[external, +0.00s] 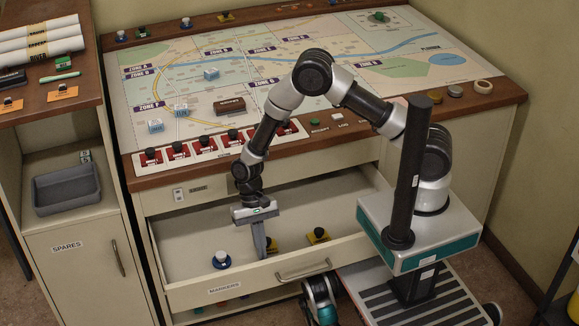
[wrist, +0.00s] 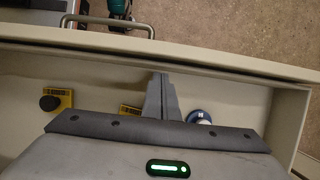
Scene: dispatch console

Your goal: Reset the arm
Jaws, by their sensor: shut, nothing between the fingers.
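My arm reaches over the console and bends down into the open markers drawer (external: 335,246). My gripper (external: 262,250) points down inside the drawer, with its fingers together and nothing between them. In the wrist view the shut fingers (wrist: 160,97) also show close to the drawer's front wall. A blue and white round marker (external: 221,260) sits to the left of the fingers in the external view. A yellow marker with a black knob (external: 318,236) stands to the right. Another yellow marker (external: 272,245) is just beside the fingers and partly hidden by them.
The drawer front with its handle (external: 302,271) sticks out from the console. Above it, the map table (external: 290,75) carries blue blocks, a dark brown block (external: 229,105) and a row of red pieces. A grey bin (external: 67,190) stands in the left cabinet.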

